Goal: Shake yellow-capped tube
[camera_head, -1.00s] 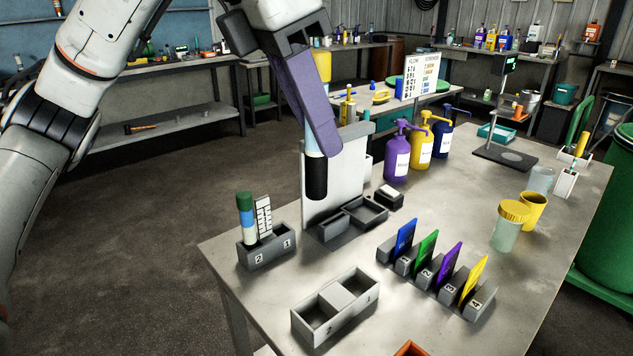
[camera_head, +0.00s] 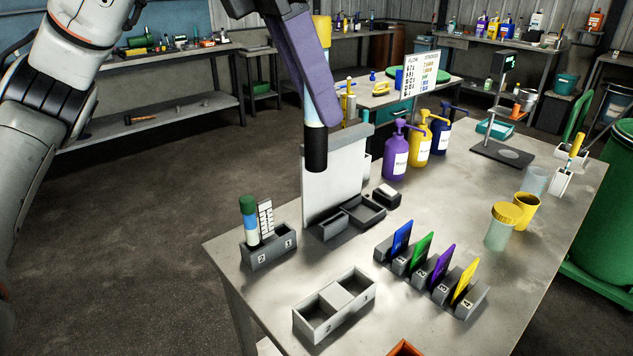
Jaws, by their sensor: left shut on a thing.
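My left gripper (camera_head: 316,95) has purple fingers and is shut on the yellow-capped tube (camera_head: 315,138). The tube is upright, with its yellow cap at the top, a pale blue stretch showing beside the fingers and a black lower end. The gripper holds it in the air above the workbench, in front of the upright grey panel. The fingers hide part of the tube's middle. A green-capped tube (camera_head: 250,222) stands in a small two-slot grey holder (camera_head: 270,255) at the bench's left. My right gripper is not in view.
Below the tube are the grey panel (camera_head: 335,185) and small grey trays (camera_head: 362,215). Pump bottles (camera_head: 395,165) stand behind to the right. A rack of coloured cards (camera_head: 432,278), a two-compartment box (camera_head: 335,310) and a yellow-lidded jar (camera_head: 500,230) stand on the bench (camera_head: 400,330).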

